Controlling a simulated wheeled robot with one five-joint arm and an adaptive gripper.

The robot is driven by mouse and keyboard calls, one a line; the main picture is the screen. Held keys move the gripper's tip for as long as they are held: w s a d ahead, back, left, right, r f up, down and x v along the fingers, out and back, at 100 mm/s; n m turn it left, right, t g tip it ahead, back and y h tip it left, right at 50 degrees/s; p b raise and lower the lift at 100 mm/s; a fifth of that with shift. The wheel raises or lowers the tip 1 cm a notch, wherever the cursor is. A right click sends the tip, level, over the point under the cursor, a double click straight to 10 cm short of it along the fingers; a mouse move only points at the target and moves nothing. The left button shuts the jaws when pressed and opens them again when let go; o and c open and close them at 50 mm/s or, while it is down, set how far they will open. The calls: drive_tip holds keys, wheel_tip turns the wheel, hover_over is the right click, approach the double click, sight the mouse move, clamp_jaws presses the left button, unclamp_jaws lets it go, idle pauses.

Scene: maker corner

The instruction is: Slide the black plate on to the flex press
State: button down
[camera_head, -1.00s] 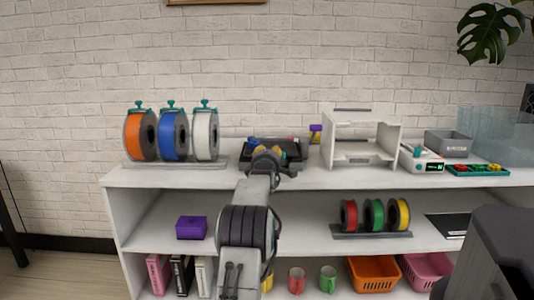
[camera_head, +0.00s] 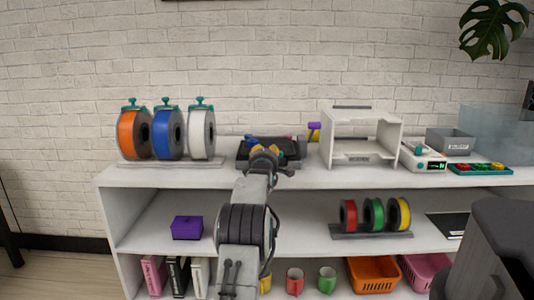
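A black plate or shallow tray (camera_head: 242,154) lies on the top shelf with blue, yellow and red pieces showing at it. My gripper (camera_head: 265,153) is in front of it and hides part of it. I cannot tell whether they touch, or whether the fingers are open. A white open frame (camera_head: 391,142) with dark strips at its top and base stands right of the plate, apart from it; it may be the flex press. A flat black sheet (camera_head: 440,227) lies on the middle shelf at the right, partly hidden.
Orange, blue and white spools (camera_head: 166,134) stand left on the top shelf. A white device (camera_head: 422,160), grey bin (camera_head: 450,143) and teal tray (camera_head: 481,169) are at right. A purple box (camera_head: 187,228) and small spools (camera_head: 373,216) are below. Bare shelf shows between spools and plate.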

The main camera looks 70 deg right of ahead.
idle(0.4)
unclamp_jaws()
drive_tip(key=shift+f, duration=0.1)
idle(0.7)
drive_tip(key=shift+f, duration=0.25)
